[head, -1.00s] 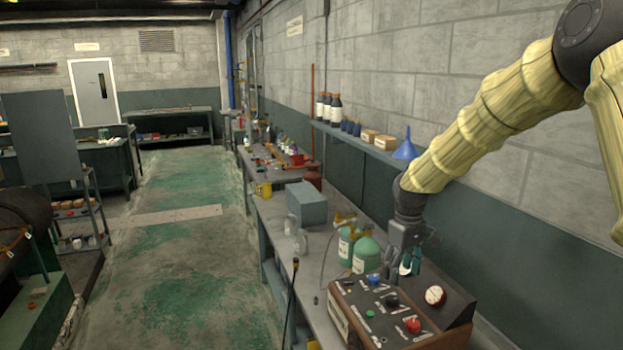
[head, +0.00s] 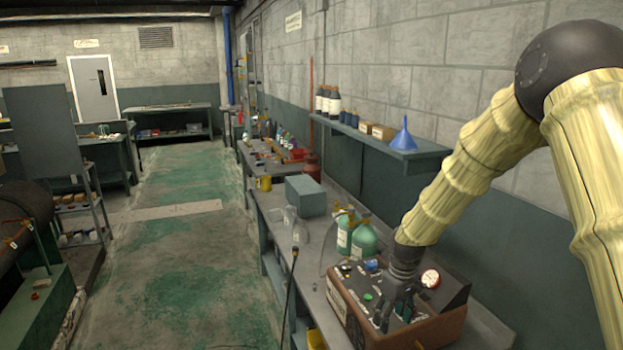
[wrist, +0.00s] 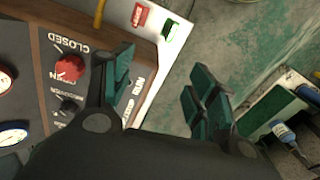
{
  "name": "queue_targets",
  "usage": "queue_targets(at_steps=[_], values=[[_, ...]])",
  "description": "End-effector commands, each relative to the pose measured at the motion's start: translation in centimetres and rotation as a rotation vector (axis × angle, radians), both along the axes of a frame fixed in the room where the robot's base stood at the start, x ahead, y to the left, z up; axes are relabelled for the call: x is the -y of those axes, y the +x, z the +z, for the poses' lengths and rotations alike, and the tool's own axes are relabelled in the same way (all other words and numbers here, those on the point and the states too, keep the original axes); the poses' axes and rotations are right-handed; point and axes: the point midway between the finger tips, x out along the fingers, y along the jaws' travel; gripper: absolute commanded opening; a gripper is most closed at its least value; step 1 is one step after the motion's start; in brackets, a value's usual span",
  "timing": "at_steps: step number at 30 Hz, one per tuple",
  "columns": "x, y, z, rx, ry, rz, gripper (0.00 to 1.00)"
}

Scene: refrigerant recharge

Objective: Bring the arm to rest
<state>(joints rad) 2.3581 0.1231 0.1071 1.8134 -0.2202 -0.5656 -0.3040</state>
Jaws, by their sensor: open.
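My gripper (head: 391,312) is in front of and over the near part of the brown control box in the head view. In the wrist view its two green-tipped fingers (wrist: 165,95) are spread apart, with nothing between them. The control box (head: 352,305) stands on the bench and has a sloped dark panel with knobs and a round gauge (head: 430,278). The wrist view shows its red knob (wrist: 69,68) beside the word CLOSED and a black knob (wrist: 70,104). My arm hides part of the panel in the head view.
Two green cylinders (head: 364,239) stand behind the box. A grey box (head: 305,196) is farther back on the bench (head: 318,258). A wall shelf (head: 425,155) holds a blue funnel (head: 404,138) and bottles. The floor (head: 195,260) left of the bench is clear.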

Motion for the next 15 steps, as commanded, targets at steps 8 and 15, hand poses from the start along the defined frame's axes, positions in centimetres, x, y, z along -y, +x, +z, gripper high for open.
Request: queue_targets(at_steps=[8,15], values=[[-1.1,-7.1,-14.7,-0.022,0.033,-0.101,0.58],[-1.3,-16.0,-25.5,-0.032,0.046,-0.214,0.58]])
